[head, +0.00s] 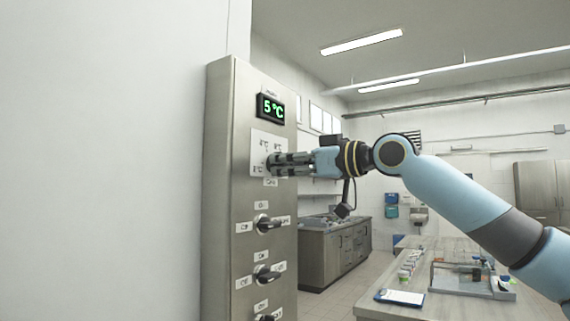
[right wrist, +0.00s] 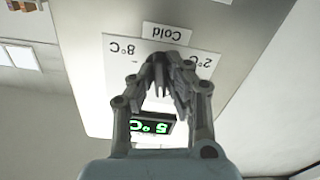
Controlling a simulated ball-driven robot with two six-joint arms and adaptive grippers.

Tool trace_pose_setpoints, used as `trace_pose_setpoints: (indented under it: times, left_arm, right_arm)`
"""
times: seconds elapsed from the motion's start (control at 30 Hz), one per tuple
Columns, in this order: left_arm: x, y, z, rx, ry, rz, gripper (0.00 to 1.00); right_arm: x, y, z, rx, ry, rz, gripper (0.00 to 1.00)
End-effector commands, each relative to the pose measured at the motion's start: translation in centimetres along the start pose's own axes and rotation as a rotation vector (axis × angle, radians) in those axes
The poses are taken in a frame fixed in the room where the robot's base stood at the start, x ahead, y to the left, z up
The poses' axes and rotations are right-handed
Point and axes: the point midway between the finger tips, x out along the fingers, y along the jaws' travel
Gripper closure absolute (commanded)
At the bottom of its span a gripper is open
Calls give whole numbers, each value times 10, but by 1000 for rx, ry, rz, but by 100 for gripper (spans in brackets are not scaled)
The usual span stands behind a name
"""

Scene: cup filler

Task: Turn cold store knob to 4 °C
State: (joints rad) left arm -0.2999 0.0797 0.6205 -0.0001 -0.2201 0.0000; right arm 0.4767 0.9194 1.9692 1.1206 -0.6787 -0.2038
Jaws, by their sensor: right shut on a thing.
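The display (head: 270,107) near the top of the steel panel reads 5 °C in green; it also shows upside down in the right wrist view (right wrist: 152,125). Below it is the white cold store dial plate (head: 257,141) with temperature marks. In the right wrist view the plate (right wrist: 118,75) shows 8 °C and 2 °C marks, with a "Cold" label (right wrist: 166,33) beside it. My right gripper (head: 273,164) is at this dial, its fingers shut on the cold store knob, which they mostly hide. My left gripper is not in view.
Lower on the steel panel (head: 222,190) are several labelled switch knobs, one (head: 265,222) just below the gripper. A worktable (head: 440,305) with a clipboard (head: 399,297) and a clear-sided tray stands at right. A grey cabinet (head: 335,255) stands behind.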

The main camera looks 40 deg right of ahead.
Motion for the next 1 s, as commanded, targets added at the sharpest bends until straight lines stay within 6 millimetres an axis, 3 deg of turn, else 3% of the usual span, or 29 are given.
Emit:
trace_pose_setpoints:
  times: [0.43, 1.0]
  left_arm:
    - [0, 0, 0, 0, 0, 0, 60]
    - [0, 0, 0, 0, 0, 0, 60]
  right_arm:
    - [0, 0, -1, -254, 1, 1, 100]
    - [0, 0, -1, -303, 2, 1, 100]
